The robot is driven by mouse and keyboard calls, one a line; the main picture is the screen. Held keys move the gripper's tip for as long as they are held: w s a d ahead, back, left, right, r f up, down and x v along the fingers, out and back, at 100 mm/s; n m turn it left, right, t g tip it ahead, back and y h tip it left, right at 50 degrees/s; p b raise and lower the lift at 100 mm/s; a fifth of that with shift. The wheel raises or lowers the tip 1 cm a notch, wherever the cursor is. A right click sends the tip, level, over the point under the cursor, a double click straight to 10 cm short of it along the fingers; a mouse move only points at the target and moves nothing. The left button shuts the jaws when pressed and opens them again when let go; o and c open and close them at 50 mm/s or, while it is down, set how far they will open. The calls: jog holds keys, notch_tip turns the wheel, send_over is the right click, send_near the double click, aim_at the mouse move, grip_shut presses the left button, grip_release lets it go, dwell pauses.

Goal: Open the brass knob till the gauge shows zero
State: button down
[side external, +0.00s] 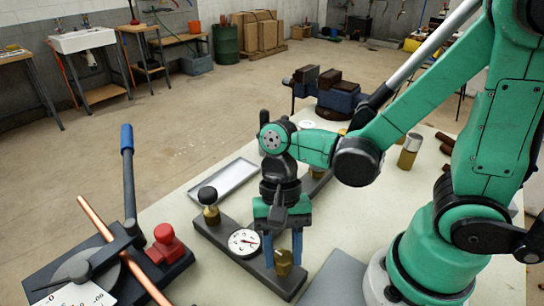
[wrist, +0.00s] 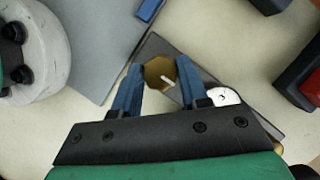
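The brass knob (side external: 283,263) stands at the near end of a dark base plate (side external: 222,246). The wrist view shows the gripper (wrist: 160,68) with one finger on each side. The round white gauge (side external: 243,242) lies on the plate beside the knob; its reading is too small to tell. The wrist view shows the gauge (wrist: 224,96) partly hidden by my gripper.
A black-topped brass fitting (side external: 208,203) stands at the plate's far end. A shallow metal tray (side external: 236,178) lies behind. At left is a lever tool (side external: 128,185) with a copper pipe (side external: 110,237) and red block (side external: 166,240). A grey sheet (side external: 338,280) lies close at right.

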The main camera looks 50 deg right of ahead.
jog(key=shift+n, duration=0.4)
jog(key=n, duration=0.2)
jog(key=n+h, duration=0.1)
jog(key=shift+a+n+g+h, duration=0.1)
jog(key=shift+n+g+h, duration=0.2)
jog(key=shift+n+g, duration=0.1)
jog(key=n+h, duration=0.1)
jog(key=n, duration=0.1)
jog(key=n+h, duration=0.1)
jog(key=n, duration=0.2)
jog(key=shift+w+a, duration=0.1)
jog(key=n+h, duration=0.1)
jog(key=n, duration=0.4)
jog(key=shift+h, duration=0.4)
jog(key=n+t+h, duration=0.1)
jog(key=n, duration=0.4)
jog(key=shift+a, duration=0.15)
jog(key=shift+c, duration=2.3)
grip_release()
